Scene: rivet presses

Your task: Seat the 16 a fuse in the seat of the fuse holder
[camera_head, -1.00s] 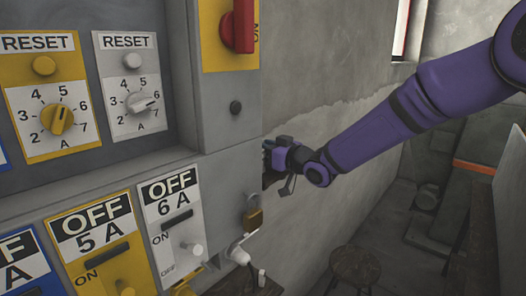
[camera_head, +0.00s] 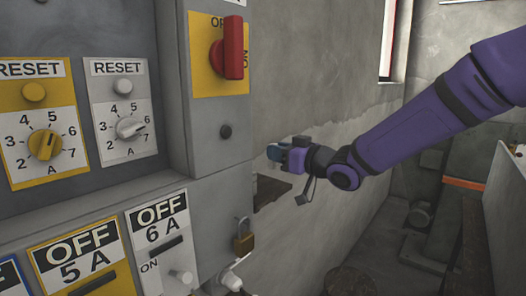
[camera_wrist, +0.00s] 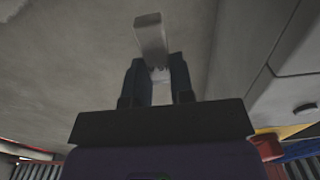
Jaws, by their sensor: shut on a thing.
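My gripper (camera_head: 272,153) is beside the right side of the grey cabinet, in front of the rough wall. In the wrist view its two dark fingers (camera_wrist: 157,75) are shut on a pale grey piece, taken to be the 16 A fuse (camera_wrist: 151,36), which sticks out past the fingertips. No marking on it is readable. In the head view the fuse is too small to make out. I cannot pick out the fuse holder or its seat in either view.
The grey cabinet (camera_head: 222,205) fills the left, with dials, switch plates and a red handle (camera_head: 233,48). A brass padlock (camera_head: 243,243) hangs on its side, above a white fitting (camera_head: 231,281). A dark brown surface (camera_head: 270,190) lies below the gripper. The space right of the cabinet is open.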

